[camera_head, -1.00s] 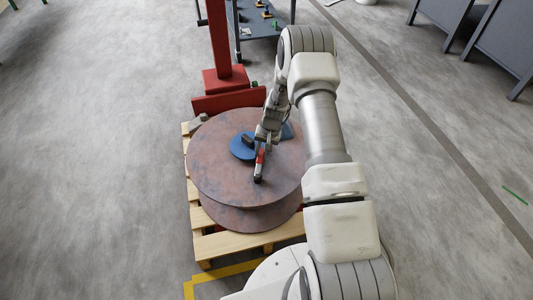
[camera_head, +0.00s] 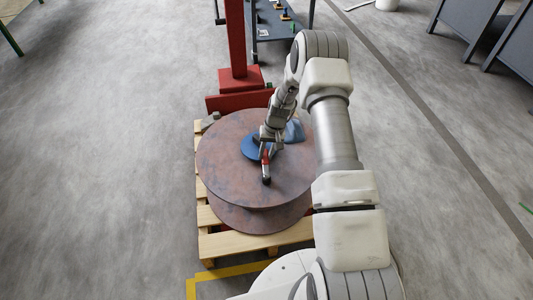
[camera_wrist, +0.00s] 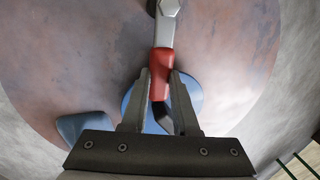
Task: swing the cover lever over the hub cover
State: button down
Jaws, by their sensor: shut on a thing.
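The cover lever (camera_head: 265,157) has a red sleeve and a dark outer end in the head view. In the wrist view the lever (camera_wrist: 165,33) runs from a hex bolt at the top edge, through grey metal and the red sleeve, to a dark tip. The blue round hub cover (camera_head: 248,149) lies at the middle of the rusty reel (camera_head: 222,175). In the wrist view the hub cover (camera_wrist: 190,91) shows behind the lever's end. My gripper (camera_wrist: 160,75) is shut on the lever at the red sleeve, over the cover. My gripper (camera_head: 267,143) hides part of the cover.
A blue-grey block (camera_head: 295,130) lies on the reel, right of the cover. The reel rests on a wooden pallet (camera_head: 250,243). A red post (camera_head: 235,45) stands behind it, and a dark table (camera_head: 283,27) is farther back. Floor at left is clear.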

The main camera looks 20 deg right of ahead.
jog(key=c, duration=0.7)
grip_release()
jog(key=shift+r, duration=0.1)
jog(key=d+r+p, duration=0.1)
jog(key=r+p, duration=0.1)
jog(key=r, duration=0.3)
jog(key=d+r+p, duration=0.1)
jog(key=r, duration=0.5)
jog(key=d+r+p, duration=0.1)
jog(key=r+p, duration=0.1)
jog(key=r, duration=0.4)
jog(key=shift+s+d+p, duration=0.2)
jog(key=shift+s+p, duration=0.1)
jog(key=shift+s, duration=0.05)
